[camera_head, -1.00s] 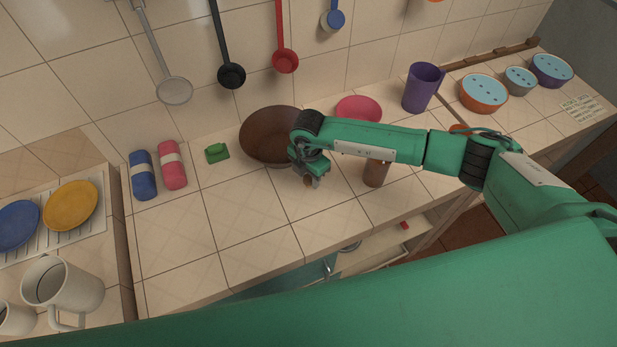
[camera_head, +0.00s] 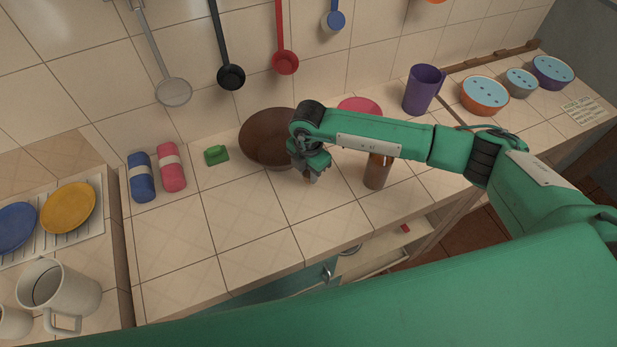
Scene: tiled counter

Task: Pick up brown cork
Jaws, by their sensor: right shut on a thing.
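My right gripper (camera_head: 309,176) is low over the tiled counter (camera_head: 250,228), just in front of the brown bowl (camera_head: 262,138). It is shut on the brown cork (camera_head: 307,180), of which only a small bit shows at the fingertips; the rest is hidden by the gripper. Whether the cork still touches the counter I cannot tell. My left gripper is not in view.
A brown cup (camera_head: 377,172) stands right of the gripper, under my forearm. A pink bowl (camera_head: 360,106) and a purple mug (camera_head: 423,90) are behind my arm. A green item (camera_head: 216,155) and two rolls lie left. The front counter is clear.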

